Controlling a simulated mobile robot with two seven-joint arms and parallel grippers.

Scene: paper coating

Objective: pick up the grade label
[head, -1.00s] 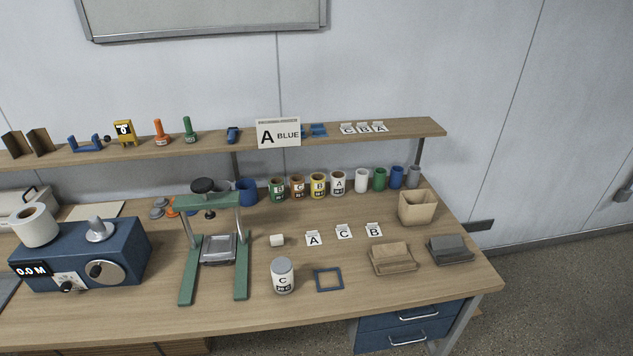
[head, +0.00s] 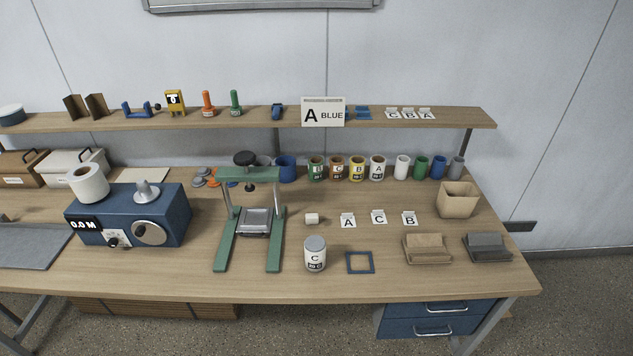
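Three small white grade labels lie in a row on the wooden bench, right of the green press. They read A (head: 348,221), C (head: 379,216) and B (head: 409,218), from left to right. More white letter labels (head: 410,113) stand on the shelf at the right, reading C, B and A. A white sign (head: 323,112) on the shelf front reads "A BLUE". Neither of my grippers shows in the head view.
A green press (head: 256,222), a can marked C (head: 315,254) and a blue square frame (head: 360,262) stand near the labels. A tan bin (head: 457,200) and two blocks (head: 428,248) are to the right. Cups line the bench back. The front edge is mostly clear.

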